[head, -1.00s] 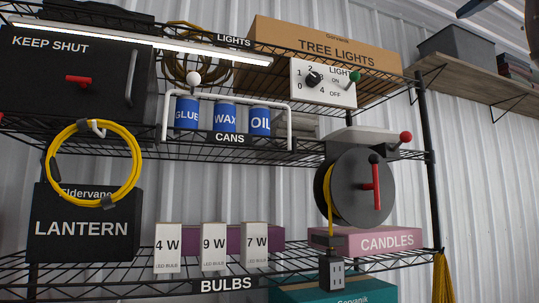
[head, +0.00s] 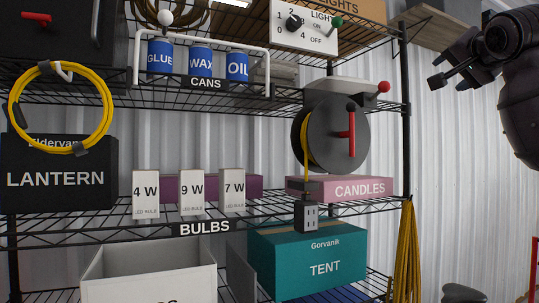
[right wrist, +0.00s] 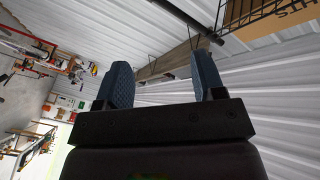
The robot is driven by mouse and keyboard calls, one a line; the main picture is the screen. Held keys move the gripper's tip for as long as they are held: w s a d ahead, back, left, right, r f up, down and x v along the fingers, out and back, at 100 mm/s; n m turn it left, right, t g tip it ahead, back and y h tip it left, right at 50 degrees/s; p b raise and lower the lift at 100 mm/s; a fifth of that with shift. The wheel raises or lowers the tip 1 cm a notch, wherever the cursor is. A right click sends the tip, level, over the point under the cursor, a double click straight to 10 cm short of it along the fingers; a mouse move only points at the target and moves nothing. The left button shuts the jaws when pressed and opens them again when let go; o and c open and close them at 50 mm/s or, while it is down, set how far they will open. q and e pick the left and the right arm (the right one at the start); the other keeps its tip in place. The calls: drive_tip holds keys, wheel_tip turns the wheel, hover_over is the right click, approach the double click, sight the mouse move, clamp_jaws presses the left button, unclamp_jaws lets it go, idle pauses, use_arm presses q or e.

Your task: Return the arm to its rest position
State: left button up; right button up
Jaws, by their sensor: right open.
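My right gripper (head: 447,78) hangs in the air at the upper right of the head view, to the right of the shelf rack and apart from it. In the right wrist view its two blue padded fingers (right wrist: 163,85) stand wide apart with nothing between them. My right arm comes in from the right edge of the head view. My left gripper is in neither view.
A wire shelf rack (head: 255,212) holds blue cans (head: 201,63), bulb boxes (head: 191,193), a cord reel (head: 335,136), a teal tent box (head: 318,262) and a yellow cable (head: 62,108). A wooden wall shelf (head: 425,28) is behind my right arm.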

drive_tip(key=w+d+f+n, duration=0.1)
drive_tip(key=w+f, duration=0.1)
drive_tip(key=f, duration=0.3)
drive_tip(key=w+d+f+n+g+h, duration=0.1)
drive_tip(key=w+f, duration=0.1)
drive_tip(key=f, duration=0.4)
drive_tip(key=w+d+f+n, duration=0.1)
drive_tip(key=w+f, duration=0.2)
drive_tip(key=f, duration=0.2)
drive_tip(key=s+d+f+n+g, duration=0.1)
drive_tip(key=s+d+f+n, duration=0.15)
drive_tip(key=f, duration=1.15)
drive_tip(key=s+d+f+n+g, duration=0.1)
drive_tip(key=f+n, duration=0.3)
drive_tip(key=f, duration=0.9)
drive_tip(key=s+d+f+n+g, duration=0.1)
drive_tip(key=s+d+f+n, duration=0.15)
drive_tip(key=f, duration=1.15)
drive_tip(key=s+a+f+n+g+y, duration=0.3)
drive_tip(key=s+f+n, duration=0.7)
drive_tip(key=s+f, duration=1.8)
drive_tip(key=a+f+m, duration=0.1)
drive_tip(key=a+m, duration=0.3)
drive_tip(key=a, duration=0.6)
drive_tip(key=s+a+f+m+t, duration=0.1)
drive_tip(key=a+m, duration=0.4)
drive_tip(key=a, duration=0.5)
drive_tip(key=shift+s+a+f+y, duration=0.25)
drive_tip(key=shift+a+f+y, duration=0.15)
drive_tip(key=shift+f, duration=0.3)
